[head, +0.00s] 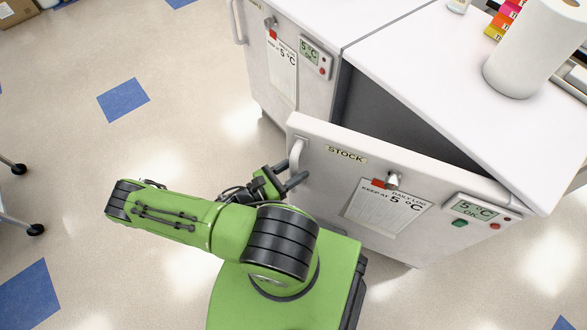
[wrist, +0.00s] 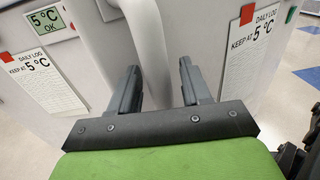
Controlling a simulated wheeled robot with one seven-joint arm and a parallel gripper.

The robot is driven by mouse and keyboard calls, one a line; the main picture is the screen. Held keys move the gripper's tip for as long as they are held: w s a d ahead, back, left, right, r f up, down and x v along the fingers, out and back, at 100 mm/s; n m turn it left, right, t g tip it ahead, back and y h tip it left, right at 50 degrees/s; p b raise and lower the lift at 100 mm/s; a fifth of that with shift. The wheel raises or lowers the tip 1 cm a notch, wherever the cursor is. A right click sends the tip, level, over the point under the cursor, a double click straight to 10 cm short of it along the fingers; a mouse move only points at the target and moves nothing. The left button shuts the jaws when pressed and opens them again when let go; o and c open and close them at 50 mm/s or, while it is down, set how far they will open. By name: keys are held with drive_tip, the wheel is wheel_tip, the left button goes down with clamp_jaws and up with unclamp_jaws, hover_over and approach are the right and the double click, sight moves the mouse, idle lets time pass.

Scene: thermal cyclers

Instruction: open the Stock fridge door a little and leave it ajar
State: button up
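The Stock fridge door (head: 330,180) is white, labelled STOCK, and stands ajar, hinged at the right. A dark wedge of fridge interior (head: 385,120) shows behind its top edge. Its white upright handle (head: 296,153) is at the door's left edge. My gripper (head: 291,177) is at the handle's lower part. In the wrist view, the handle (wrist: 150,45) runs down between the two separated dark fingers of my gripper (wrist: 160,85). A gap shows at the right finger, so the fingers look open around the handle. The handle's lower end is hidden.
A second white fridge (head: 285,75) with its door shut stands to the left. The white countertop (head: 440,60) carries a paper roll (head: 530,50). Chair casters (head: 35,229) are at the far left. The tiled floor (head: 90,150) left of my arm is clear.

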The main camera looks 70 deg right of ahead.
drive_tip(key=shift+w, duration=0.1)
drive_tip(key=v, duration=1.5)
drive_tip(key=shift+a+p, duration=0.3)
drive_tip(key=shift+p, duration=0.15)
drive_tip(key=shift+w+r, duration=0.1)
drive_tip(key=shift+w, duration=0.05)
